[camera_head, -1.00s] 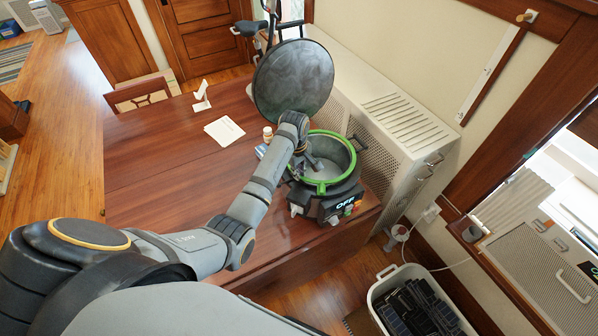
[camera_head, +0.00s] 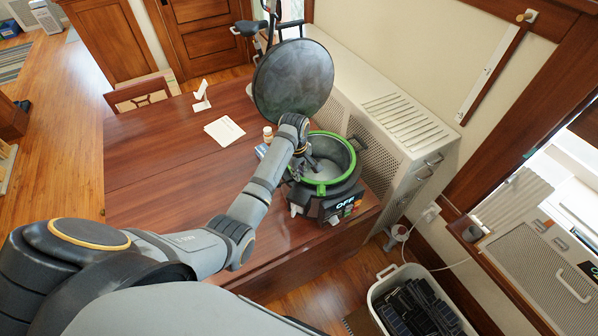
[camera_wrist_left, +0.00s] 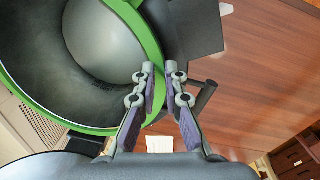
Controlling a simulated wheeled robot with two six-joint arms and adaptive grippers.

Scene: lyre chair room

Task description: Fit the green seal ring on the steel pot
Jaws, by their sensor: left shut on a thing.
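The green seal ring (camera_head: 352,165) lies around the top rim of the steel pot (camera_head: 331,153), which is open with a pale grey inside. In the left wrist view the green ring (camera_wrist_left: 75,125) curves along the rim of the pot (camera_wrist_left: 100,45). My left gripper (camera_head: 301,167) is at the ring's left side, shut on the ring; in the wrist view its two fingers (camera_wrist_left: 160,75) stand on either side of the green band. Whether the ring is fully seated under the fingers cannot be told. My right gripper is not in view.
A big dark round lid (camera_head: 293,80) stands raised behind the pot. A control panel (camera_head: 345,205) reading OFF is at the pot's front. A white perforated cabinet (camera_head: 390,115) is close on the right. Papers (camera_head: 224,131) and a small bottle (camera_head: 267,134) lie on the wooden table (camera_head: 160,180), clear at left.

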